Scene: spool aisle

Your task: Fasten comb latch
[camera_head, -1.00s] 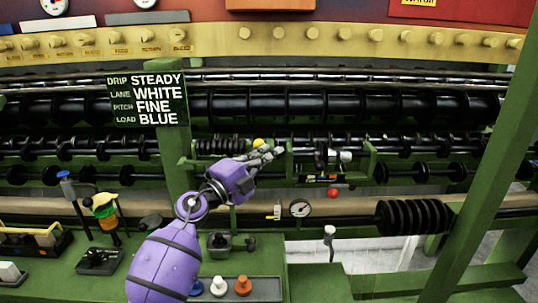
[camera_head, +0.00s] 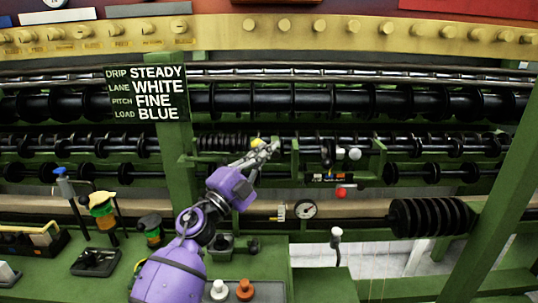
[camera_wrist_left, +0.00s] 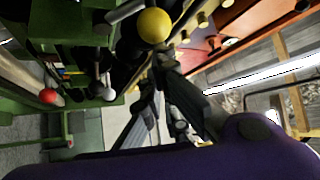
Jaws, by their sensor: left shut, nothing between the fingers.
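My left gripper (camera_head: 268,147) is shut and empty in front of the roller machine, with its fingertips just right of a yellow ball knob (camera_head: 256,143). In the left wrist view the yellow knob (camera_wrist_left: 154,25) sits just beyond the fingertips (camera_wrist_left: 160,68); I cannot tell whether they touch. To the right, a small dark unit (camera_head: 325,179) carries a white ball (camera_head: 355,154) and a red ball (camera_head: 341,192). The red ball (camera_wrist_left: 48,96) also shows at the left of the wrist view. I cannot tell which part is the comb latch. My right gripper is out of view.
A sign (camera_head: 147,93) hangs on the green post left of my gripper. A dial gauge (camera_head: 305,209) and a black ribbed spool (camera_head: 431,217) are at the right. White and orange pegs (camera_head: 245,290) stand on the bench below, near my left arm.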

